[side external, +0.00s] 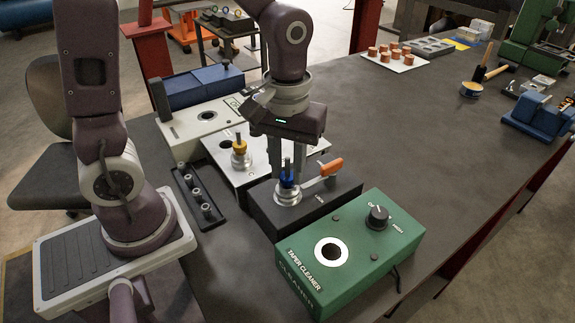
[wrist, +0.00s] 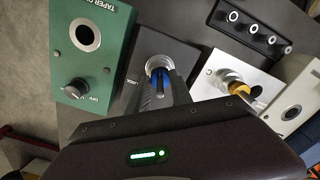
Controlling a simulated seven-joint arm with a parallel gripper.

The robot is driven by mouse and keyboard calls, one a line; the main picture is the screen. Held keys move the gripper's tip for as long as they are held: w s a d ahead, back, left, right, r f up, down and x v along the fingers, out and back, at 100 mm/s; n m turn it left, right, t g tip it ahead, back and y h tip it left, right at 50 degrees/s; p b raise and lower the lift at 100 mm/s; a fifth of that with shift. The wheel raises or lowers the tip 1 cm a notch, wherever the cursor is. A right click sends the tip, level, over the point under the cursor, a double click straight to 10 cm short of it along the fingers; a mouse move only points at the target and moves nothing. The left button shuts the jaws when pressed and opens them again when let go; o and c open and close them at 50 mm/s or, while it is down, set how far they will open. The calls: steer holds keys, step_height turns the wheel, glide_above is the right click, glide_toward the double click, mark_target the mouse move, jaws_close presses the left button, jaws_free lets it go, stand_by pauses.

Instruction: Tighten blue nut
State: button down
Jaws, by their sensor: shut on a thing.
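The blue nut (side external: 287,181) sits around a tool holder standing upright in the silver ring (side external: 288,196) of the black lock block (side external: 318,205). My gripper (side external: 288,177) points down over this block, with its fingers shut on the blue nut. In the wrist view the blue nut (wrist: 159,84) shows between the fingers, partly hidden by them. An orange-handled lever (side external: 331,167) is on the block, right of the nut. A second tool holder with a yellow nut (side external: 240,147) stands upright on the silver plate behind and to the left.
A green taper cleaner box (side external: 350,252) with a knob stands close in front of the black block. A black rack with several holes (side external: 198,196) lies left. A pale box (side external: 207,122) and blue box stand behind. The table to the right is mostly clear.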

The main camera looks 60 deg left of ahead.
steer(key=m, duration=1.4)
steer(key=shift+m, duration=0.3)
stand_by(0.4)
steer(key=c, duration=1.1)
jaws_free()
step_height(320, 180, up, 7)
steer(key=shift+r, duration=0.1)
